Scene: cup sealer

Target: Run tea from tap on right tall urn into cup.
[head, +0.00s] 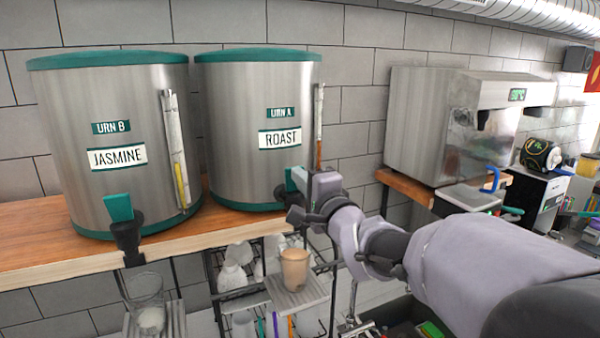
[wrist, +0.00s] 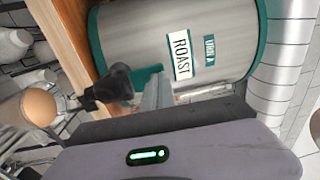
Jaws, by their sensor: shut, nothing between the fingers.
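The right urn (head: 240,105), labelled URN A ROAST, stands on a wooden shelf; the wrist view also shows this urn (wrist: 225,25). Its tap has a teal lever (head: 291,180) and a black body (wrist: 115,84). My gripper (head: 312,181) is shut and empty, with its fingertips right against or beside the lever; I cannot tell if they touch. The gripper hides part of the tap in the head view. A cup (head: 294,270) that looks tan-brown stands upright on a small rack below the tap; it also shows in the wrist view (wrist: 40,107). I cannot make out a stream.
The left urn (head: 110,190), URN B JASMINE, has its own tap (head: 126,240) above a clear cup (head: 147,300). White cups (head: 233,270) stand in a wire rack behind. A steel machine (head: 425,120) stands at right, behind my arm.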

